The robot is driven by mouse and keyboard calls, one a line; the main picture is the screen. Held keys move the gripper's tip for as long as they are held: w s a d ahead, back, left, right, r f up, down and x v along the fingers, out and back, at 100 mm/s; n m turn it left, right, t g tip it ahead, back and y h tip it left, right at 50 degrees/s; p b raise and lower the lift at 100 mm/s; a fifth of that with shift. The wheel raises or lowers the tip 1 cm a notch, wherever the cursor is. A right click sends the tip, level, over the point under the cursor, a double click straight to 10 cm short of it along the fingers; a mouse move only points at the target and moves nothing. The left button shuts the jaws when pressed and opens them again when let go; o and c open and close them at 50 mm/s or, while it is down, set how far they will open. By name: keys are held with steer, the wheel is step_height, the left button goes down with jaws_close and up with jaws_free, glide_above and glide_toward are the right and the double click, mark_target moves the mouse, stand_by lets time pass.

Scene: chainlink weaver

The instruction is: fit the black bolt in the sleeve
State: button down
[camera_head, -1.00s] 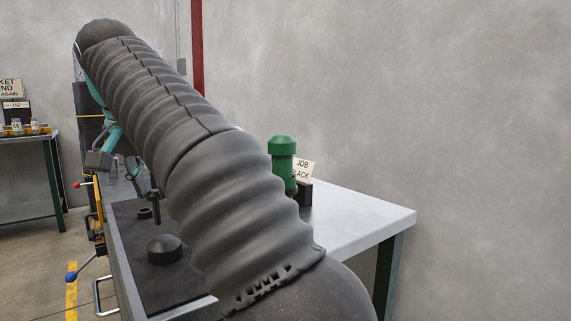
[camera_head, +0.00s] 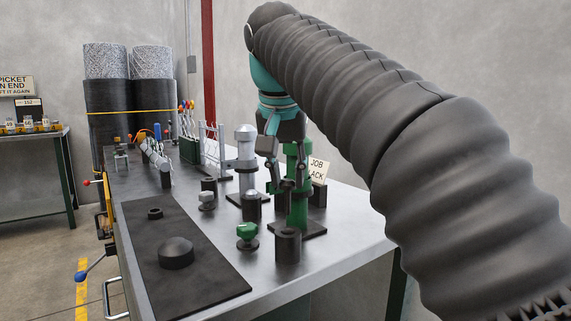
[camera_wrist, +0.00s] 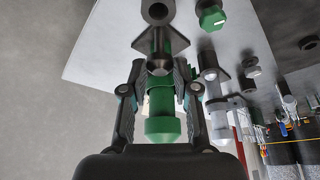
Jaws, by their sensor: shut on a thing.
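My gripper (camera_head: 287,184) is shut on the black bolt (camera_wrist: 160,65), whose dark rounded end shows between the fingers in the wrist view. The gripper is in front of the green post (camera_head: 298,203), which stands on a dark square base. Whether the bolt touches the post I cannot tell. A black sleeve (camera_head: 288,247) with an open round hole stands at the near side of the post; it also shows in the wrist view (camera_wrist: 157,12), apart from the bolt. The bolt's lower part is not clear in the head view.
A green knob-headed bolt (camera_head: 247,235) and a silver-headed one (camera_head: 206,199) stand to the left. A silver post (camera_head: 245,160) is behind them. The table's near right corner is clear.

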steer(key=shift+f+b, duration=1.8)
steer(key=shift+f, duration=2.2)
steer(key=c, duration=0.8)
jaws_free()
steer(key=v, duration=1.2)
steer(key=shift+a, duration=0.1)
steer(key=s+d+f+n, duration=0.1)
steer(key=s+d+f, duration=0.1)
steer(key=d+f, duration=0.45)
steer(key=s+d+f+n, duration=0.1)
steer(key=s+d+f, duration=0.25)
steer(key=f, duration=0.55)
steer(key=shift+t+y, duration=0.4)
steer(key=shift+t, duration=0.1)
steer(key=s+d+f, duration=0.2)
steer(key=s+f, duration=0.1)
steer(key=f, duration=0.4)
steer(key=s+d+f, duration=0.1)
steer(key=s+f, duration=0.2)
steer(key=f, duration=0.4)
steer(key=s+d+f, duration=0.2)
steer(key=s+f, duration=0.2)
steer(key=f, duration=0.4)
steer(key=shift+d, duration=0.3)
